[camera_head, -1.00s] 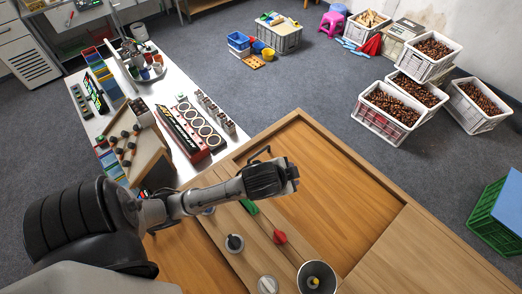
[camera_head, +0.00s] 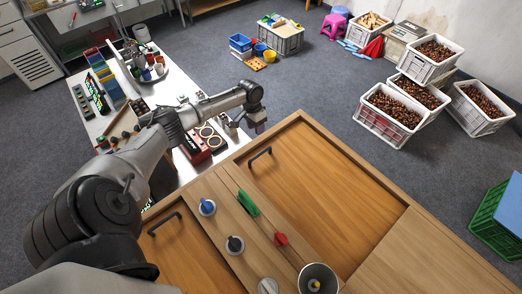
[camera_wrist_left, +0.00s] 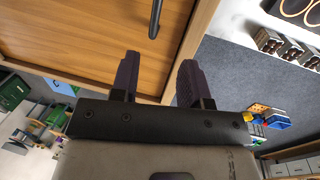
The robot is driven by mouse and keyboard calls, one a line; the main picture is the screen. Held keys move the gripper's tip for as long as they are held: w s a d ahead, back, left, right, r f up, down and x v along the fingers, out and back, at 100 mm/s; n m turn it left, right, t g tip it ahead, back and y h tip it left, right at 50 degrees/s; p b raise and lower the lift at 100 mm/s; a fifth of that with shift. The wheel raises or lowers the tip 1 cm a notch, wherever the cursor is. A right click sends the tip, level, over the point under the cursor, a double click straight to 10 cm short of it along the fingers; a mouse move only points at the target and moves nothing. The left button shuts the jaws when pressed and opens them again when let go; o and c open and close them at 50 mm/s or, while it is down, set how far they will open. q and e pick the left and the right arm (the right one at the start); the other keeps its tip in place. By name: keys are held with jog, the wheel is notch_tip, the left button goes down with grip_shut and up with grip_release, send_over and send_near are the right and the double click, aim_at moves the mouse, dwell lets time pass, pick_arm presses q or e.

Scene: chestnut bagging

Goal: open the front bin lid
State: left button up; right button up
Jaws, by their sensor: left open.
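Two wooden bin lids with dark bar handles lie in the bench. The larger lid (camera_head: 325,195) is at the right of the head view, with its handle (camera_head: 260,153) near its upper left edge. The other lid (camera_head: 190,262) is at the lower left, with its handle (camera_head: 164,224). Both look closed. My left gripper (camera_head: 261,127) is open and empty, above and beyond the larger lid's handle. In the left wrist view its two fingers (camera_wrist_left: 158,65) are apart over wood, and a dark handle (camera_wrist_left: 155,18) shows ahead, apart from them. My right gripper is not in view.
A strip between the lids holds knobs, a green lever (camera_head: 248,203), a red lever (camera_head: 281,239) and a metal funnel (camera_head: 317,279). A cluttered white table (camera_head: 165,95) stands at the left. Crates of chestnuts (camera_head: 388,111) stand on the floor at the back right.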

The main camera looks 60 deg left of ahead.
aim_at(262, 152)
pick_arm(q)
jog(key=d+f+b, duration=0.1)
jog(key=f+b, duration=0.3)
jog(key=d+f+b, duration=0.1)
jog(key=f+b, duration=0.3)
jog(key=f, duration=0.1)
jog(key=d+f+b, duration=0.1)
jog(key=f+b, duration=0.3)
jog(key=shift+w+f, duration=0.3)
jog(key=shift+w, duration=0.05)
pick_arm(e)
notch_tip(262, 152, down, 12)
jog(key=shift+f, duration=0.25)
pick_arm(q)
jog(key=shift+c, duration=0.2)
grip_shut()
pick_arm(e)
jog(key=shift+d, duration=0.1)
